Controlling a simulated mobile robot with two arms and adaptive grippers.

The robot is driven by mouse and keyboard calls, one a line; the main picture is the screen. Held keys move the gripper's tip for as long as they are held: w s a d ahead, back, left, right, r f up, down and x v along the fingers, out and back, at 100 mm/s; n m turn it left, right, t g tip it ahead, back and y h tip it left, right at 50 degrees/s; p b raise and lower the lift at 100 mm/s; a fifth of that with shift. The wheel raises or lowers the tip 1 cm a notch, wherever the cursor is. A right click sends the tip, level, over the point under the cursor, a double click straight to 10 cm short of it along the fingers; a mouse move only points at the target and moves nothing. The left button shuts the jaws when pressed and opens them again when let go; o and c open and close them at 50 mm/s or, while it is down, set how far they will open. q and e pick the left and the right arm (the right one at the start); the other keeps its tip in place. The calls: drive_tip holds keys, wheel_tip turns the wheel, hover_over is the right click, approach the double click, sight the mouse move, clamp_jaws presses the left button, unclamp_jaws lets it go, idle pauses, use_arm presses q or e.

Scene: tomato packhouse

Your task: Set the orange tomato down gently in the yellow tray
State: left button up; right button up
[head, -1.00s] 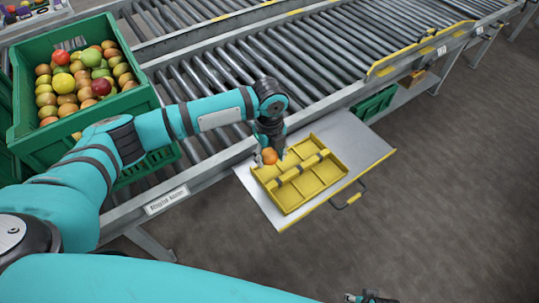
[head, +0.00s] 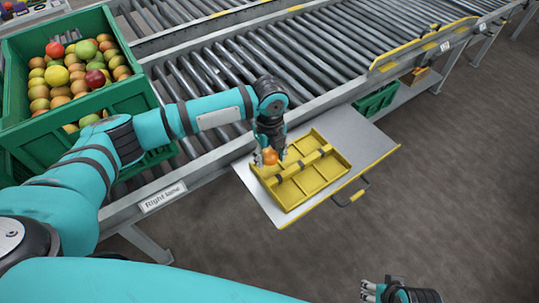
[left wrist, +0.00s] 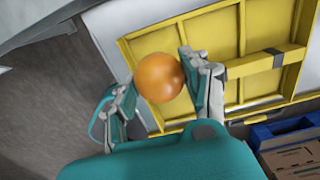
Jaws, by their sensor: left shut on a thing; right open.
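The orange tomato (head: 270,157) is round and is held between the fingers of my left gripper (head: 268,155). In the left wrist view the tomato (left wrist: 159,77) sits between both fingertips of the left gripper (left wrist: 157,85). The yellow tray (head: 318,185) has several compartments and a raised handle bar across its middle. The tomato is over the tray's left part; I cannot tell whether it touches the tray floor. The tray also shows in the left wrist view (left wrist: 277,62). My right gripper (head: 370,290) is open and empty at the bottom of the head view, away from the tray.
The tray lies on a grey shelf (head: 350,135) beside the roller conveyor (head: 310,60). A green crate (head: 85,100) of mixed tomatoes stands at the upper left. The left wrist view shows a blue crate (left wrist: 262,130) holding a cardboard box (left wrist: 295,150). Open floor lies right of the shelf.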

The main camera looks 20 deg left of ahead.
sight(270, 171)
use_arm(q)
wheel_tip(270, 171, down, 2)
drive_tip(key=shift+b, duration=0.65)
drive_tip(key=shift+f, duration=0.7)
use_arm(e)
drive_tip(key=v, duration=0.6)
drive_tip(key=shift+r, duration=0.2)
use_arm(q)
drive_tip(key=shift+f, duration=0.4)
use_arm(e)
drive_tip(key=shift+w+d+f, duration=0.1)
use_arm(q)
drive_tip(key=o, duration=0.9)
drive_tip(key=c, duration=0.3)
drive_tip(key=shift+c, duration=0.2)
drive_tip(key=shift+r, duration=0.1)
use_arm(e)
drive_tip(key=shift+w, duration=0.15)
